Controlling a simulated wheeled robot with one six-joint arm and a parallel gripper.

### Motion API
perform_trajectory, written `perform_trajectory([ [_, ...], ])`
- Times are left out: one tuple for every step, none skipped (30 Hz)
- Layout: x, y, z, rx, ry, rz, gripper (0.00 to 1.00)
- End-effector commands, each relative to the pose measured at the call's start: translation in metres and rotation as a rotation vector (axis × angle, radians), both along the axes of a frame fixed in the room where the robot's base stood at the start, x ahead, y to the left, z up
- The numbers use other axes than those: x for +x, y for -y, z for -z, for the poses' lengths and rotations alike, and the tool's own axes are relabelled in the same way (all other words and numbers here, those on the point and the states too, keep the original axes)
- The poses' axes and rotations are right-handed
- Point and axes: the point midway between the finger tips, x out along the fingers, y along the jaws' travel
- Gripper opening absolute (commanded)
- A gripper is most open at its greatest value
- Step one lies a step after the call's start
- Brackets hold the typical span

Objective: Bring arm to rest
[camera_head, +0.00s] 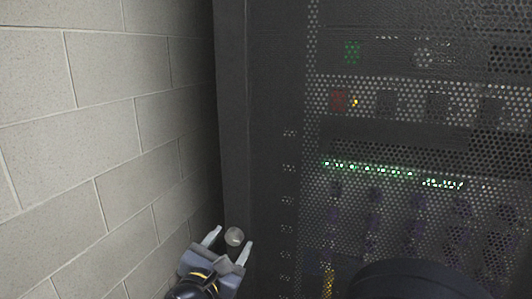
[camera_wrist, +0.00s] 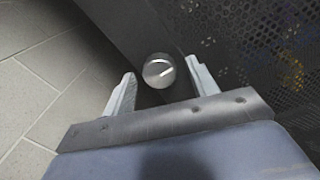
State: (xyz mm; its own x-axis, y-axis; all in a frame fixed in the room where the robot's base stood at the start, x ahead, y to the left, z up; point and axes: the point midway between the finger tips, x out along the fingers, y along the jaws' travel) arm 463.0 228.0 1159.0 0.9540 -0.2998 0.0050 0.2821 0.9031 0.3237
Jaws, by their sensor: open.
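My gripper (camera_head: 229,241) is open at the bottom of the head view, with its two pale fingers apart. In the wrist view, my gripper (camera_wrist: 160,82) shows a finger on each side of a round, grey, shiny knob (camera_wrist: 159,70). The knob (camera_head: 234,236) also shows between the fingertips in the head view, in front of the dark cabinet frame. The fingers look apart from the knob; the exact gap in depth cannot be told.
A dark server rack with a perforated door (camera_head: 400,130) fills the right, with green, red and amber lights behind it. A pale block wall (camera_head: 100,130) stands close on the left.

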Motion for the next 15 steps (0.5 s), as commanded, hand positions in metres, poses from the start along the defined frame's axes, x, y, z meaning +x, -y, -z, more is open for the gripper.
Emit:
perform_trajectory([
  [0.0001,-0.0001,-0.0047,-0.026,-0.009,0.000,0.56],
  [0.0001,-0.0002,-0.0045,-0.042,-0.015,0.000,0.56],
  [0.0002,-0.0002,-0.0044,-0.062,-0.022,0.000,0.56],
  [0.0001,-0.0002,-0.0043,-0.075,-0.027,-0.001,0.56],
  [0.0001,-0.0001,-0.0042,-0.088,-0.031,-0.001,0.56],
  [0.0001,-0.0001,-0.0037,-0.104,-0.036,0.000,0.56],
  [0.0001,0.0000,-0.0034,-0.115,-0.040,0.000,0.56],
  [0.0000,0.0000,-0.0028,-0.125,-0.043,0.000,0.56],
  [0.0000,0.0000,-0.0023,-0.136,-0.048,0.000,0.56],
  [0.0000,0.0000,-0.0020,-0.143,-0.050,0.000,0.56],
  [0.0000,0.0001,-0.0018,-0.148,-0.052,0.000,0.56],
  [-0.0001,0.0002,-0.0014,-0.154,-0.054,0.000,0.56],
  [-0.0001,0.0002,-0.0011,-0.158,-0.055,0.000,0.56],
  [0.0000,0.0001,-0.0009,-0.161,-0.056,0.000,0.56],
  [0.0000,0.0001,-0.0007,-0.164,-0.057,0.000,0.56],
])
